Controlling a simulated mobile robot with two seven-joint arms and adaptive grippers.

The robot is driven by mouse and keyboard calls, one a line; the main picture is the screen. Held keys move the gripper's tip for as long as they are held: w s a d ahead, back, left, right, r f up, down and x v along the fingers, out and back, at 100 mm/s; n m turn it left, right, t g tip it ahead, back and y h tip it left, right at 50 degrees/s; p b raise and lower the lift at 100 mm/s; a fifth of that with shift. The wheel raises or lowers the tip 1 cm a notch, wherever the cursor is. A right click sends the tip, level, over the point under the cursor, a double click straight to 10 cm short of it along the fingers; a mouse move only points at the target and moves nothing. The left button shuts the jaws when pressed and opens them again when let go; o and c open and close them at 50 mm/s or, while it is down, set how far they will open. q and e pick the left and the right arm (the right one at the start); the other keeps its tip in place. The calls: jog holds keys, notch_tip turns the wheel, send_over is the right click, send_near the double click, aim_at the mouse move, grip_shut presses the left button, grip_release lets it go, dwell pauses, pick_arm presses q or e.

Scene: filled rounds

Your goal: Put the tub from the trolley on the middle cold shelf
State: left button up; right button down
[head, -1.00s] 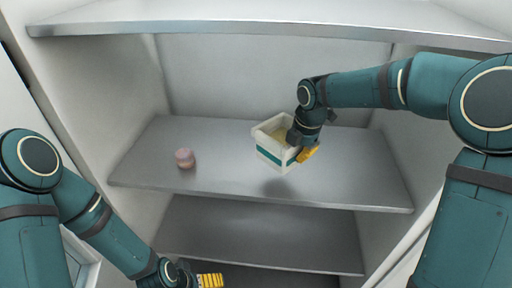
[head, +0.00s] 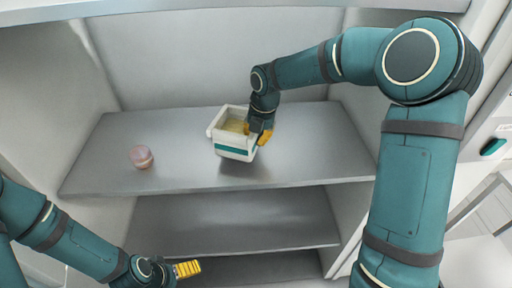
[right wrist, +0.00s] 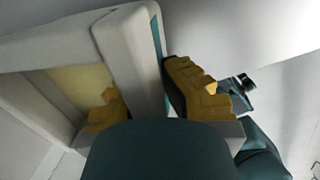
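The tub (head: 234,152) is an open white box with a green band and a yellowish inside. My right gripper (head: 260,133) is shut on its right wall, one yellow finger inside and one outside. The right wrist view shows the tub wall (right wrist: 130,55) between the fingers (right wrist: 152,102). The tub hangs just above the middle cold shelf (head: 310,165), with a shadow beneath it; exact contact is hard to tell. My left gripper (head: 187,269) is low, in front of the lower shelves, and seems empty; its opening is unclear.
A small pink round jar (head: 141,156) stands on the middle shelf left of the tub. The shelf is bare to the tub's right and along the front. An upper shelf (head: 220,8) runs overhead, and a lower shelf (head: 230,222) is empty.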

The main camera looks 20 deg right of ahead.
aim_at(257, 148)
jog(key=shift+f+b, duration=0.3)
jog(key=shift+f, duration=1.45)
jog(key=shift+f, duration=0.1)
jog(key=c, duration=1.1)
grip_release()
jog(key=shift+c, duration=0.2)
notch_tip(257, 148, up, 8)
jog(key=p, duration=0.1)
jog(key=shift+s+d+f+p, duration=0.2)
jog(key=shift+s+d+p, duration=0.15)
jog(key=shift+d+p, duration=0.05)
jog(key=shift+s+f, duration=0.1)
